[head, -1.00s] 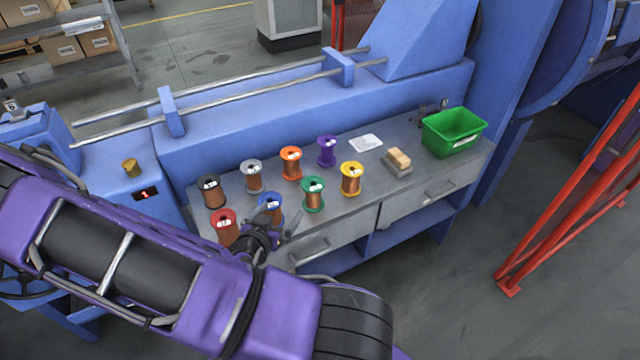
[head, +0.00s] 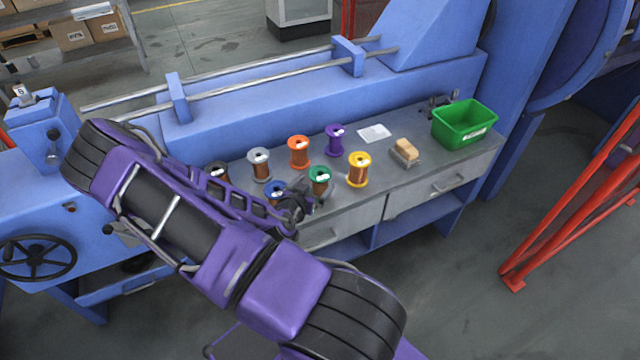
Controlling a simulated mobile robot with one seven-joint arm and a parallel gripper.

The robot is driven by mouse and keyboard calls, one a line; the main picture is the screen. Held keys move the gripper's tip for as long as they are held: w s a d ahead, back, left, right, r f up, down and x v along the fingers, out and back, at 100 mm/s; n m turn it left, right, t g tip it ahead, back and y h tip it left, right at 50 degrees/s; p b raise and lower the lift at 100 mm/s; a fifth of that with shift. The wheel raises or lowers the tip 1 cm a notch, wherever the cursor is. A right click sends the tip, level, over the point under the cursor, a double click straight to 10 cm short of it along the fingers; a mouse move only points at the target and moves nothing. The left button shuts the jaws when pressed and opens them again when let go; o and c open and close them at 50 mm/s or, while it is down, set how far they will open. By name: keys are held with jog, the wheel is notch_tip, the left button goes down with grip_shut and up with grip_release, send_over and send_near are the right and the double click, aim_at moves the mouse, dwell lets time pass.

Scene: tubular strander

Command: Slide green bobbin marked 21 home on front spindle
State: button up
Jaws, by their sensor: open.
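The green bobbin (head: 319,182), wound with copper wire, stands upright on the grey bench top near its front edge; its number is too small to read. My gripper (head: 308,197) is open just in front of and slightly left of the green bobbin, close to it. I cannot tell whether it touches the bobbin. The blue bobbin (head: 274,189) stands just left of my gripper, partly covered by it. Two long parallel rods (head: 240,75) run along the blue machine behind the bench. I cannot tell which part is the front spindle.
Orange (head: 298,153), purple (head: 335,140), yellow (head: 359,170), white (head: 260,164) and black (head: 217,175) bobbins stand close by. A green bin (head: 464,124), a tan block (head: 406,151) and a paper card (head: 375,133) lie to the right. Red bars (head: 575,205) stand at right.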

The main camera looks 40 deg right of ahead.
aim_at(319, 175)
jog(key=x, duration=0.4)
jog(key=shift+w+d+f, duration=0.1)
jog(key=shift+w+d, duration=0.05)
jog(key=shift+d, duration=0.2)
jog(key=shift+c, duration=0.2)
jog(key=c, duration=1.4)
